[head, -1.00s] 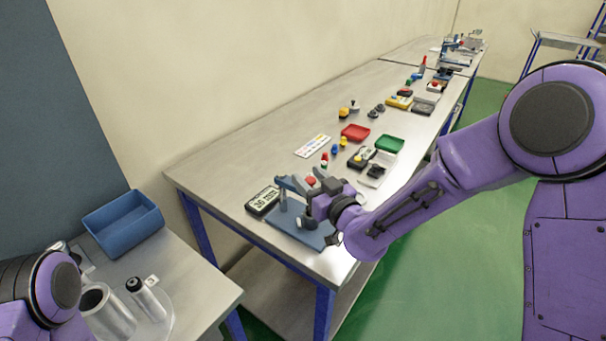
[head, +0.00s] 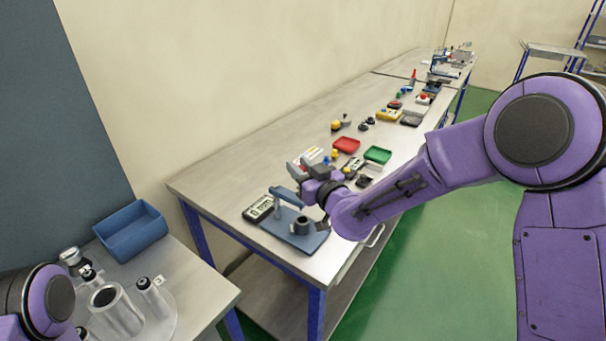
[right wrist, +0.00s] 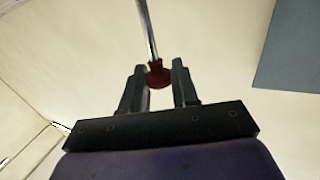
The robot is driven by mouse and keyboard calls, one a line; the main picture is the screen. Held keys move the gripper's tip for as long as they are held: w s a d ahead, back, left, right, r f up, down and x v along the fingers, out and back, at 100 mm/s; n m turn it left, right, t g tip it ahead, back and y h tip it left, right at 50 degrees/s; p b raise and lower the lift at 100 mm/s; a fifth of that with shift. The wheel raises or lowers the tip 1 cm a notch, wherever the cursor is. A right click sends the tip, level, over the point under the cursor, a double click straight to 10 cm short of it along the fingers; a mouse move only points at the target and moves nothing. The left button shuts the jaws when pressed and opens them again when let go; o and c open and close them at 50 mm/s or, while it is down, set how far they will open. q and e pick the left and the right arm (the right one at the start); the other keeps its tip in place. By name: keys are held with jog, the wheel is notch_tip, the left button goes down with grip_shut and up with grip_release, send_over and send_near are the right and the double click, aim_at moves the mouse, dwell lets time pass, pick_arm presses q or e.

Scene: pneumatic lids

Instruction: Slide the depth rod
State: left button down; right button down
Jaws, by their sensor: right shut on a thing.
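The depth gauge stand is a blue-grey base plate (head: 275,232) with an upright post, a blue arm (head: 287,196) and a dark round cup (head: 301,226). It sits at the near end of the long bench. In the right wrist view my right gripper (right wrist: 158,90) is shut on the red knob (right wrist: 157,74) of a thin metal rod (right wrist: 147,25). My left gripper is out of view.
A digital readout (head: 258,208) lies left of the stand. A blue bin (head: 132,232) and metal cylinders (head: 118,312) stand on the left table. The bench's wall side is clear.

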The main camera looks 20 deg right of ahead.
jog(key=shift+w+r, duration=0.1)
jog(key=shift+r, duration=0.15)
jog(key=c, duration=1)
grip_release()
jog(key=shift+o, duration=0.3)
jog(key=shift+f, duration=0.1)
jog(key=b+v, duration=0.3)
jog(key=v, duration=0.7)
jog(key=shift+s+b, duration=0.25)
jog(key=shift+b, duration=0.05)
jog(key=shift+a, duration=0.1)
